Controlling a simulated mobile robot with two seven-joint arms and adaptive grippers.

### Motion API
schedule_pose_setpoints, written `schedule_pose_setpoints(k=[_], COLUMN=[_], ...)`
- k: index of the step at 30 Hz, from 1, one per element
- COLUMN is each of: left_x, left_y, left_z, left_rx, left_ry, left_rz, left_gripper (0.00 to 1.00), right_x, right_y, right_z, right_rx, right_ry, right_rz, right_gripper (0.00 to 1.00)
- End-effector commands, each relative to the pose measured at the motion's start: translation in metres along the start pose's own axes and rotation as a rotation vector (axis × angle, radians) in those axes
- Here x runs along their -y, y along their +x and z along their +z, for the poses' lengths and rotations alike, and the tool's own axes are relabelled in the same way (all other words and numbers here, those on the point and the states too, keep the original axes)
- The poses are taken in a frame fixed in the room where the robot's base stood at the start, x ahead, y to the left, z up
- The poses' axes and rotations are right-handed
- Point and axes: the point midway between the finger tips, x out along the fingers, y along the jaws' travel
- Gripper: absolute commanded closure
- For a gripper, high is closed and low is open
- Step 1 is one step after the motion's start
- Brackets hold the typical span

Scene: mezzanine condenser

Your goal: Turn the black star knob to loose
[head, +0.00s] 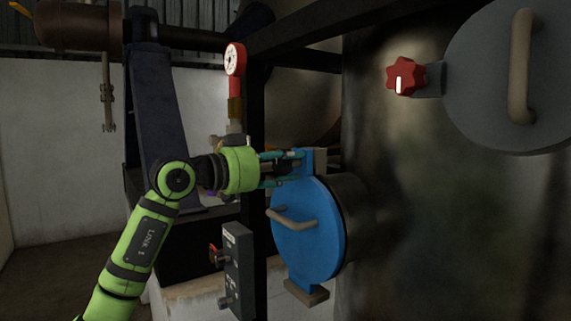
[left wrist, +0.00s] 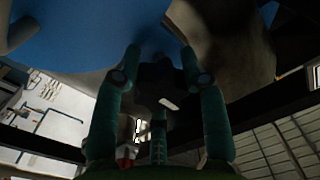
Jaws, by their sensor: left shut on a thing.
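The black star knob (left wrist: 158,84) shows in the left wrist view as a dark lobed shape with a white mark, between my fingers. In the head view my left gripper (head: 293,168) reaches in from the left to the upper edge of the blue round door (head: 308,232). Its teal fingers are shut on the knob, and they hide most of it in the head view. In the left wrist view the fingers of my left gripper (left wrist: 160,65) stand on both sides of the knob, with another finger below. My right gripper is not in view.
A red star knob (head: 404,77) with a white mark sits beside a grey round door (head: 515,75) at upper right. A red-rimmed gauge (head: 234,60) and a dark post (head: 257,120) stand close to my left arm. A switch box (head: 238,270) is below.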

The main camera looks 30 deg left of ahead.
Motion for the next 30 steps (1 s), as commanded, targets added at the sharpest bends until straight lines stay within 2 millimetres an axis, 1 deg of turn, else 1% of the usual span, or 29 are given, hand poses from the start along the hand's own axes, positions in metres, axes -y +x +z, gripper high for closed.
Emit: schedule_pose_setpoints(k=[1, 6, 19, 20, 21, 22, 30], left_x=[-0.0011, -0.0020, -0.0037, -0.0039, -0.0039, -0.0038, -0.0025], left_y=[0.0012, 0.0017, 0.0029, 0.0030, 0.0030, 0.0029, 0.0016], left_z=[0.0035, 0.0048, 0.0074, 0.0075, 0.0077, 0.0075, 0.0041], left_rx=[0.009, 0.012, 0.019, 0.019, 0.020, 0.019, 0.011], left_ry=[-0.016, -0.049, -0.059, -0.059, -0.059, -0.059, -0.055], left_rz=[0.004, 0.006, 0.011, 0.011, 0.011, 0.011, 0.007], left_gripper=[0.90, 0.90, 0.90, 0.54, 0.38, 0.33, 0.33], right_x=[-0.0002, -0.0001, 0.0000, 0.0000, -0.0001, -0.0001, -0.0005], right_y=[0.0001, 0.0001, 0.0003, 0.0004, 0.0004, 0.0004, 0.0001], right_z=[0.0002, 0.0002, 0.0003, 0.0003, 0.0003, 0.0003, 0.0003], right_rx=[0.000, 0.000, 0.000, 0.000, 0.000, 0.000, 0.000], right_ry=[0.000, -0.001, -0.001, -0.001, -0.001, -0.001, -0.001], right_rz=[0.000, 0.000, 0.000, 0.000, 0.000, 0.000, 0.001], right_gripper=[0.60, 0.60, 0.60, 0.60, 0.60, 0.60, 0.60])
